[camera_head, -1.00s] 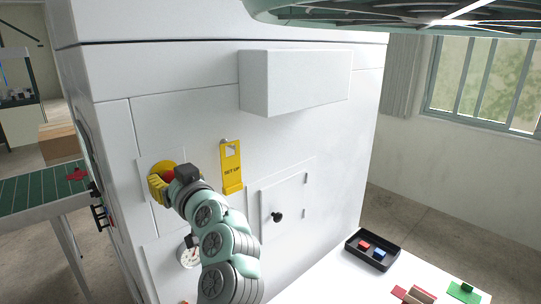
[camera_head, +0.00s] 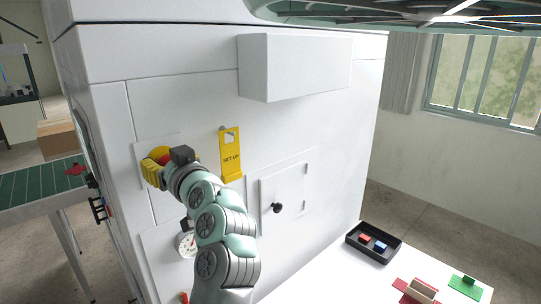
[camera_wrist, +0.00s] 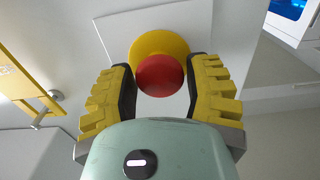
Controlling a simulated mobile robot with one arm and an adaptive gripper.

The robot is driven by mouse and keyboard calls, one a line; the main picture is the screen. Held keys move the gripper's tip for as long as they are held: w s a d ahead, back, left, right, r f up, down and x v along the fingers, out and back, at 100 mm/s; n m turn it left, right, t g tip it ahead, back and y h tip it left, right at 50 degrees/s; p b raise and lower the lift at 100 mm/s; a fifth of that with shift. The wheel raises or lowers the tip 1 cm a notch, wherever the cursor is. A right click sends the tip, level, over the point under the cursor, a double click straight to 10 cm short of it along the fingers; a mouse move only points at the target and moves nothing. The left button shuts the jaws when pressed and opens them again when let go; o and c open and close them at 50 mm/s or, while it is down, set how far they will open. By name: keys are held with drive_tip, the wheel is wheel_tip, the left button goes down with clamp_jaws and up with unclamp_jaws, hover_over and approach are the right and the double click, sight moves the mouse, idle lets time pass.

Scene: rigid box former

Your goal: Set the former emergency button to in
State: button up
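The emergency button has a round red cap (camera_wrist: 161,78) on a yellow round base (camera_wrist: 150,44), mounted on a white plate on the machine's side. In the head view a bit of the red cap (camera_head: 164,156) shows beside my gripper, and the base is mostly hidden. My gripper (camera_wrist: 163,66) is open, its yellow ridged fingers on the left and right of the red cap with gaps to it. In the head view my gripper (camera_head: 154,168) is at the button. I cannot tell whether the cap is pressed in.
A yellow SET UP tag (camera_head: 230,157) hangs right of the button, with a small door and black knob (camera_head: 277,208) below it. A gauge (camera_head: 186,244) is under my arm. A white box (camera_head: 295,70) juts out above. A table with a black tray (camera_head: 373,243) stands at right.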

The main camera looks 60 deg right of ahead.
drive_tip(key=o, duration=0.4)
drive_tip(key=shift+c, duration=0.2)
drive_tip(key=shift+s, duration=0.1)
drive_tip(key=v, duration=1.1)
drive_tip(key=shift+s, duration=0.4)
